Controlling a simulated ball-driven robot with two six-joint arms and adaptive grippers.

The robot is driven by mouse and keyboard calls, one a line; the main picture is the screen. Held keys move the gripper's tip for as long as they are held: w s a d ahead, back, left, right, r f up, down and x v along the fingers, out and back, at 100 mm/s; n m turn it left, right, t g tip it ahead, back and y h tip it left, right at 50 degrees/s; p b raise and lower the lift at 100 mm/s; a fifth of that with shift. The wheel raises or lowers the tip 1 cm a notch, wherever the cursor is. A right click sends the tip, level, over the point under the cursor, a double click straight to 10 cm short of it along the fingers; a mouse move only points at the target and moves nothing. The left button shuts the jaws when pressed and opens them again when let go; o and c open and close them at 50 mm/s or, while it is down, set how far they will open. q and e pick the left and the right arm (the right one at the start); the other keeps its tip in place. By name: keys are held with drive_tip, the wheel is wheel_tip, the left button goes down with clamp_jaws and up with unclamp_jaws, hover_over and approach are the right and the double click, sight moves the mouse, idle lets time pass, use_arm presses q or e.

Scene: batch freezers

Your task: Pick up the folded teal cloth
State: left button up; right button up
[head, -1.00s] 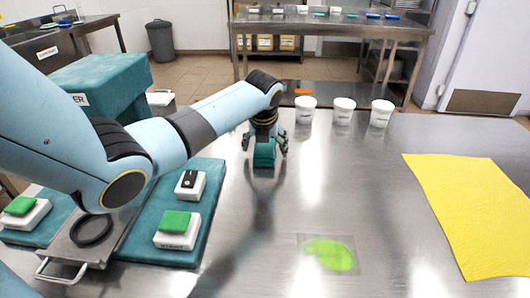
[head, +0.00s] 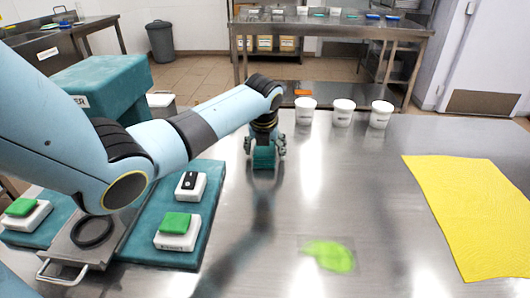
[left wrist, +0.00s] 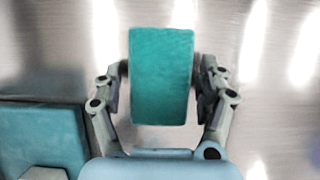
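The folded teal cloth (head: 264,158) is a small block on the steel table, below my left gripper (head: 264,150). In the left wrist view the cloth (left wrist: 161,78) stands between the two fingers of my left gripper (left wrist: 162,85), long side running up the picture. The fingers are drawn in against both its sides, so the gripper looks shut on it. The cloth seems to be at table height; its underside is hidden. My right gripper is not in view.
A green spill (head: 330,256) lies at the front middle. A yellow cloth (head: 480,215) covers the right side. White tubs (head: 343,113) stand at the back edge.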

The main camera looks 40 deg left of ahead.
use_arm(q)
drive_tip(key=c, duration=0.9)
drive_tip(key=shift+r, duration=0.1)
drive_tip(key=shift+r, duration=0.4)
drive_tip(key=r, duration=0.2)
drive_tip(key=d+r, duration=0.1)
drive_tip(key=r, duration=0.1)
drive_tip(key=shift+w+r, duration=0.15)
drive_tip(key=shift+w, duration=0.05)
drive_tip(key=w+d+r, duration=0.3)
drive_tip(key=d+r, duration=0.3)
drive_tip(key=d, duration=0.4)
drive_tip(key=shift+r, duration=0.1)
